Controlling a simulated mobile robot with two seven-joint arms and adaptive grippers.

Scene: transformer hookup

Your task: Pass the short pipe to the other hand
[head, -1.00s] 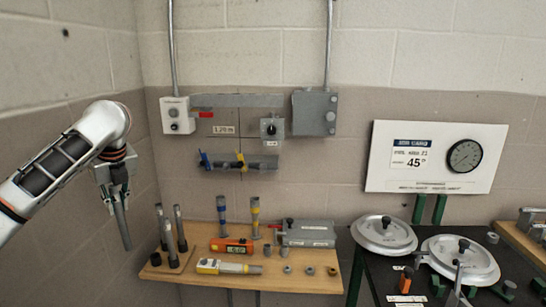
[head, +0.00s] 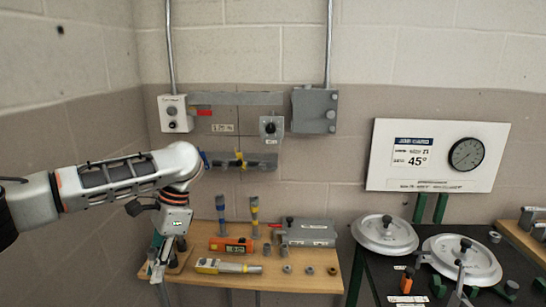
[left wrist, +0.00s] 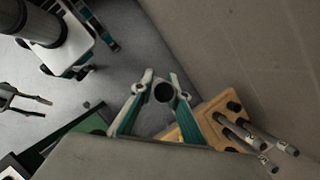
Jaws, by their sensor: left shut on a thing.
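My left gripper (head: 158,268) hangs at the left front of the wooden shelf in the head view, pointing down. It is shut on the short pipe, a grey tube whose round dark end (left wrist: 163,92) shows between the teal-sided fingers in the left wrist view. In the head view, the pipe is mostly hidden by the gripper, and its lower part is hard to make out. At the left edge of the left wrist view, my right gripper (left wrist: 44,108) shows with two thin fingers apart and nothing between them. It is well away from the pipe and not in the head view.
The wooden shelf (head: 265,281) holds several standing pipes (left wrist: 240,135), an orange meter (head: 231,245), a yellow tool (head: 228,267) and small fittings. A dark table (head: 385,285) with round white lids (head: 385,234) stands to the right. Open floor (left wrist: 115,55) lies between my grippers.

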